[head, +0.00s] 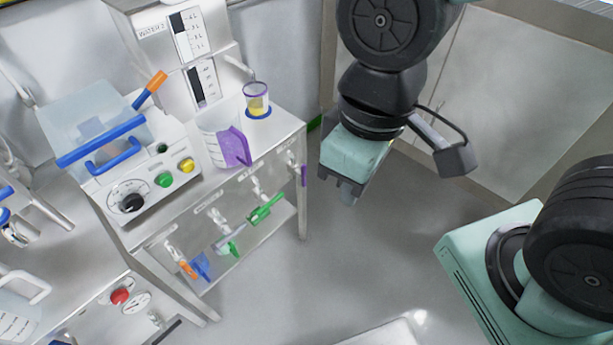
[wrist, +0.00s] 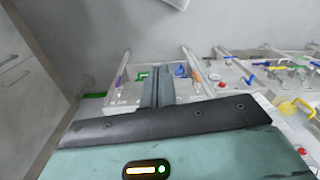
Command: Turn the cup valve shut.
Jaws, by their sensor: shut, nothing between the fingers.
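A row of small valves with coloured handles runs along the front panel of the steel bench. A clear cup (head: 256,98) with a purple rim and yellow contents stands on the bench top. My gripper (head: 349,197) is shut and empty, apart from the valves, to the right of the purple handle. Its closed fingers (wrist: 157,86) also show in the wrist view.
A clear jug (head: 213,140) with a purple handle stands beside the cup. A control box (head: 150,185) with a black dial and coloured buttons is at the bench's left. Grey cabinets (head: 500,90) stand behind my arm. The floor (head: 345,265) right of the bench is open.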

